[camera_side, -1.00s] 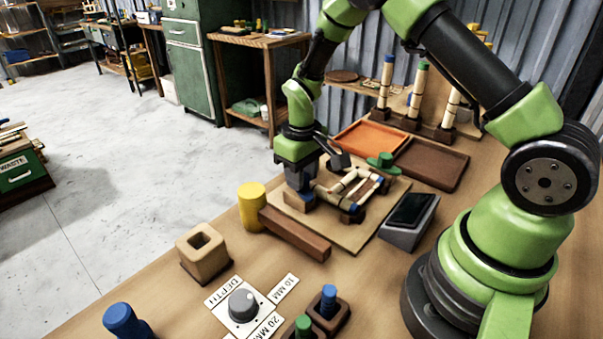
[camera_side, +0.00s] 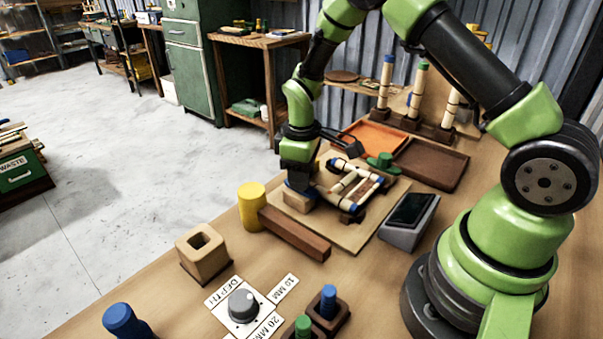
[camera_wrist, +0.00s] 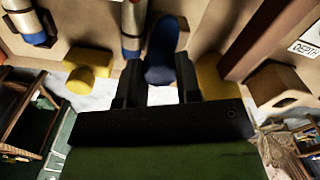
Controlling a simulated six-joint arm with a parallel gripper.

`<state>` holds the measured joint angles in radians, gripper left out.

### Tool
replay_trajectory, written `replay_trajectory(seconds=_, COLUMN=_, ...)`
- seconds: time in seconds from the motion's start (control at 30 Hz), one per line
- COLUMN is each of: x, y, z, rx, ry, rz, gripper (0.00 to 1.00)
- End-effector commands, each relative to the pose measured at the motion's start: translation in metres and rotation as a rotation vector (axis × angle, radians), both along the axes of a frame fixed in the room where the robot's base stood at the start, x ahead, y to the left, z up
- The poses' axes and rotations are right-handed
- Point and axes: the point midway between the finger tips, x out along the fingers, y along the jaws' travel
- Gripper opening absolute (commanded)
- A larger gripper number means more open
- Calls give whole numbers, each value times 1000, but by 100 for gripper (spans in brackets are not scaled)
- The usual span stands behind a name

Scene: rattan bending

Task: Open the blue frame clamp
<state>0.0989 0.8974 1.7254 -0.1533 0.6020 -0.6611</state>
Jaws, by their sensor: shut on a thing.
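My gripper (camera_wrist: 158,75) points down at the work board, with a finger on each side of a blue rounded piece (camera_wrist: 161,50), which looks like the blue clamp's handle. The fingers are shut on it. In the side view my gripper (camera_side: 297,185) is at the left end of the small rattan frame (camera_side: 345,186), and a little blue shows beside it. The clamp's base is largely hidden by the gripper. Blue-ended rattan rods of the frame lie on the wooden board (camera_side: 345,238). The wrist view shows a pale rod with a blue end (camera_wrist: 30,30).
A yellow cylinder (camera_side: 251,207) and a brown bar (camera_side: 295,234) stand close to my gripper. Orange (camera_side: 372,137) and brown trays (camera_side: 432,164) lie behind.

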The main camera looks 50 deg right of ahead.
Motion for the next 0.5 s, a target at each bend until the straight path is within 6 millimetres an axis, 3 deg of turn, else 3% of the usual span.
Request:
replay_trajectory(seconds=0.23, x=0, y=0, z=1, rx=-1, ry=0, rz=2, gripper=8)
replay_trajectory(seconds=0.27, x=0, y=0, z=1, rx=-1, ry=0, rz=2, gripper=36)
replay_trajectory(seconds=0.33, x=0, y=0, z=1, rx=-1, ry=0, rz=2, gripper=52)
replay_trajectory(seconds=0.37, x=0, y=0, z=1, rx=-1, ry=-1, rz=2, gripper=57)
replay_trajectory(seconds=0.5, x=0, y=0, z=0, rx=-1, ry=0, rz=1, gripper=57)
